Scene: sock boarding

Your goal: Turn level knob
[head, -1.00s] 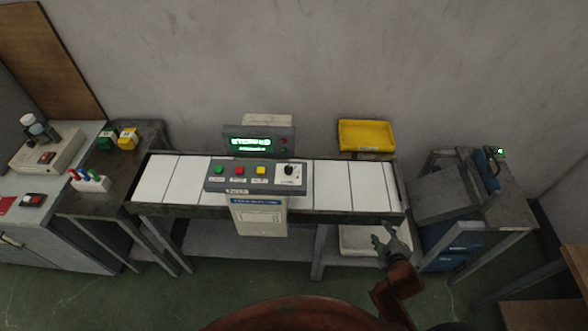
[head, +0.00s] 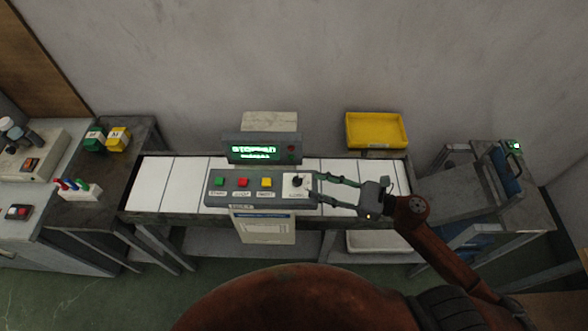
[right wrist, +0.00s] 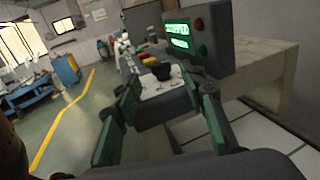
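The level knob (head: 297,182) is a small black knob on a white plate at the right end of the grey control panel (head: 221,197). In the right wrist view the knob (right wrist: 161,71) stands ahead, between the spread fingers. My right gripper (head: 314,186) is open, its green-padded fingers pointing left at the panel's right end. It also shows in the right wrist view (right wrist: 165,100). The fingers look close to the knob; contact cannot be told. The left gripper is not in view.
Green, red and yellow buttons (head: 243,183) sit left of the knob. A lit green display (head: 254,150) stands behind the panel. The white conveyor (head: 165,182) runs under it. A yellow tray (head: 376,129) lies behind, at the right.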

